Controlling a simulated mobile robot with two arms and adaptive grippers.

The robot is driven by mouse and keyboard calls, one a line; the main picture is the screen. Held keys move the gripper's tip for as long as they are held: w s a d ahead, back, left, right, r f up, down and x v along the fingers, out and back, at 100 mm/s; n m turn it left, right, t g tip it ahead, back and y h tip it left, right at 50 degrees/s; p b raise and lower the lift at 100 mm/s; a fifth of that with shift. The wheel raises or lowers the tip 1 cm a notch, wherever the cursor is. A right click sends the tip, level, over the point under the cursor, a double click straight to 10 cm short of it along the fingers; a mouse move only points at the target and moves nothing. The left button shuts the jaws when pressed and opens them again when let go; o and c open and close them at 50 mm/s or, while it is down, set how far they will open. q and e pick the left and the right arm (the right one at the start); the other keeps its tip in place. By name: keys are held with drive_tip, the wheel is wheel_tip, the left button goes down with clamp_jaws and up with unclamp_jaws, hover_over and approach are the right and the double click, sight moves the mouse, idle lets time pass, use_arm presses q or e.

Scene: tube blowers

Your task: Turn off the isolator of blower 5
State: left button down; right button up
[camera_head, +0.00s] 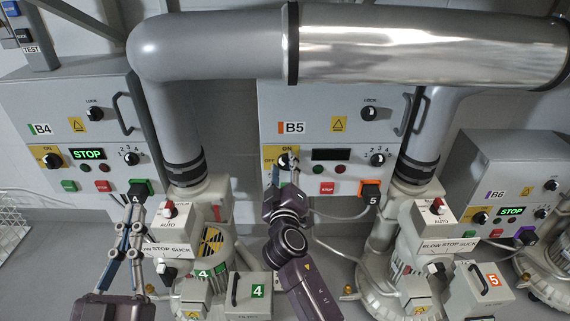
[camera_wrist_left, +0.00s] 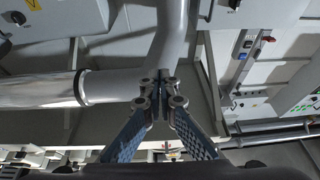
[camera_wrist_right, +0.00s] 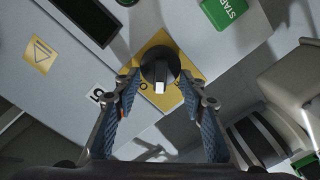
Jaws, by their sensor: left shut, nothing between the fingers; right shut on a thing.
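The B5 cabinet (camera_head: 270,120) stands in the middle of the head view. Its isolator is a black knob on a yellow plate with ON and OFF marks (camera_head: 270,160). In the right wrist view the knob (camera_wrist_right: 160,68) sits between the fingers of my right gripper (camera_wrist_right: 160,82), which is shut on it. A white mark shows on the knob's lower part. In the head view my right gripper (camera_head: 290,168) covers part of the knob. The B5 display (camera_head: 331,154) is dark. My left gripper (camera_head: 133,208) is shut and empty, in front of the B4 cabinet.
The B4 cabinet (camera_head: 60,105) and B6 cabinet (camera_head: 480,165) have displays lit green with STOP. A large grey pipe (camera_head: 215,50) crosses above. Blowers 4 and 5, with label boxes (camera_head: 490,290), stand in front. A wire basket (camera_head: 12,225) is at far left.

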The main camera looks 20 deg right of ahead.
drive_tip(key=n, duration=0.2)
drive_tip(key=n+p, duration=0.1)
drive_tip(key=n, duration=0.1)
drive_tip(key=shift+w+a+f+n, duration=0.1)
drive_tip(key=shift+a+n, duration=0.05)
drive_tip(key=shift+n, duration=0.25)
drive_tip(key=n, duration=0.1)
drive_tip(key=n+p, duration=0.1)
drive_tip(key=n, duration=0.1)
drive_tip(key=shift+f+n+p, duration=0.25)
drive_tip(key=shift+n+p, duration=0.1)
drive_tip(key=shift+n, duration=0.05)
use_arm(q)
wheel_tip(320, 180, down, 16)
drive_tip(key=s+a+g+y, duration=0.1)
drive_tip(key=a+g+y, duration=0.1)
drive_tip(key=g, duration=0.6)
drive_tip(key=shift+a+y, duration=0.2)
drive_tip(key=shift+y, duration=0.3)
use_arm(e)
drive_tip(key=shift+f+n, duration=0.1)
drive_tip(key=shift+n, duration=0.4)
drive_tip(key=o, duration=1.1)
drive_tip(key=shift+o, duration=0.2)
drive_tip(key=v, duration=1.2)
